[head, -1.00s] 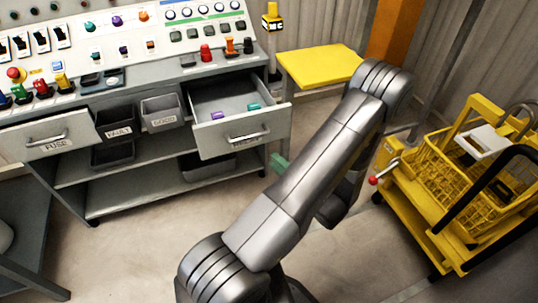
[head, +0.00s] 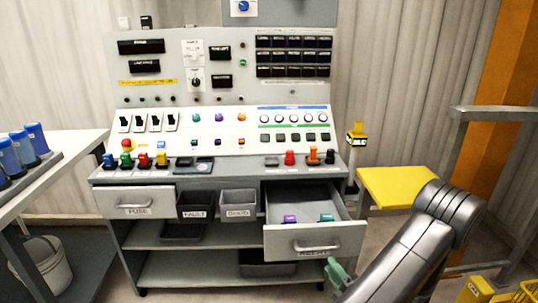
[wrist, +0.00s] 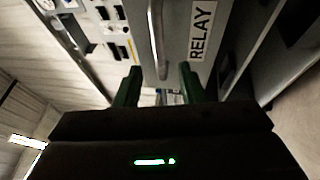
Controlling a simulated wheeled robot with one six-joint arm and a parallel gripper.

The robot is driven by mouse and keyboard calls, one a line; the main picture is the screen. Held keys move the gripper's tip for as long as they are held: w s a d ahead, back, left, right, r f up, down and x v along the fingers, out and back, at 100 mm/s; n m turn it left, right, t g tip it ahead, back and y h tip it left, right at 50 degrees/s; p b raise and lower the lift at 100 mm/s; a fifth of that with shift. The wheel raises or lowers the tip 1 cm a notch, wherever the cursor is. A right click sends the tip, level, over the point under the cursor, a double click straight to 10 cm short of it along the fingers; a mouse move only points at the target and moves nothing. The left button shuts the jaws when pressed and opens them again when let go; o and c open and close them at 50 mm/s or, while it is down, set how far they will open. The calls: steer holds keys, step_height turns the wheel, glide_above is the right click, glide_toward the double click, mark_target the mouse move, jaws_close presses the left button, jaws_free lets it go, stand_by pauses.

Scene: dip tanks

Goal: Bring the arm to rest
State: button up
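My arm reaches up from the bottom right of the head view and bends at a grey joint. My gripper (head: 337,272) hangs below and in front of the open drawer (head: 315,242), partly hidden by my arm. In the wrist view its two green fingers (wrist: 160,80) stand apart with nothing held between them. The drawer front with a RELAY label (wrist: 199,30) and a bar handle (wrist: 156,40) lies ahead of the fingers. I cannot tell how far the fingers are from the handle.
The open drawer holds a purple piece (head: 290,219) and a teal piece (head: 326,218). Bins labelled FAULT (head: 196,214) and GOOD (head: 238,212) sit left of it. A yellow-topped stand (head: 398,187) is at right, a yellow cart (head: 480,290) at bottom right. A side table (head: 60,165) stands left.

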mark_target(318, 249)
steer(key=x, duration=0.8)
steer(key=shift+s+a, duration=0.1)
